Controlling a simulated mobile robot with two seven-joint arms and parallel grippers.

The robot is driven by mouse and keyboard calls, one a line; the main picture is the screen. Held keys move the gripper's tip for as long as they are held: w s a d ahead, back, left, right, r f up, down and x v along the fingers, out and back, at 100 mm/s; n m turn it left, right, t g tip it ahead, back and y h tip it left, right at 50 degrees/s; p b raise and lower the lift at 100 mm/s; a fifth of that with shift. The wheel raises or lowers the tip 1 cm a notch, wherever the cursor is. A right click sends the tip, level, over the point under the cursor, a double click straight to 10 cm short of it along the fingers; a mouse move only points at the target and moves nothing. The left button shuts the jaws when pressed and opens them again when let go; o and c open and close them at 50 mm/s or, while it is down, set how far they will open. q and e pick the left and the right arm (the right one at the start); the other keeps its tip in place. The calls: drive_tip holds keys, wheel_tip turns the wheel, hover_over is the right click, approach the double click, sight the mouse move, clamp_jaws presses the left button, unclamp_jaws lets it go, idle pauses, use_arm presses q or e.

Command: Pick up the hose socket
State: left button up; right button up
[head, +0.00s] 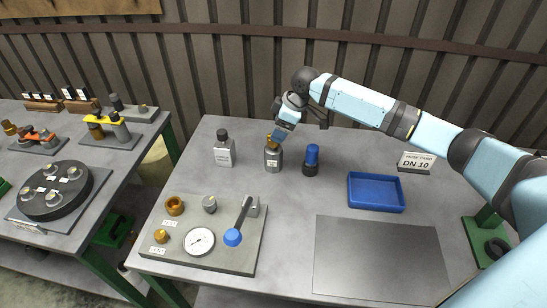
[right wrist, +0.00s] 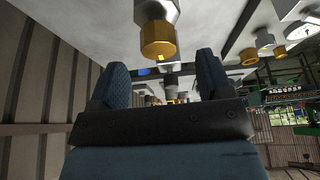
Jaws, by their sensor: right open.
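A grey metal fitting with a brass top (head: 273,160) stands upright on the right-hand table; it looks like the hose socket, though no label on it confirms this. It also shows in the right wrist view as a brass end (right wrist: 158,40) at the top of the picture, with its pale body running out of frame. My right gripper (head: 280,131) is at the fitting's top, at its back right. In the right wrist view its two dark blue fingers (right wrist: 162,80) are apart, with nothing held between them. My left gripper is not in view.
A blue-and-black fitting (head: 311,160) stands close to the right, and a grey labelled bottle (head: 223,150) to the left. A blue tray (head: 376,207) and a "DN 10" card (head: 416,162) are further right. A gauge panel (head: 190,262) is in front; a bare grey plate (head: 378,260) lies front right.

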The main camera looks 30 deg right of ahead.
sight(273, 156)
drive_tip(key=x, duration=0.5)
drive_tip(key=shift+f, duration=0.1)
drive_tip(key=shift+c, duration=0.2)
drive_tip(key=shift+w, duration=0.1)
clamp_jaws()
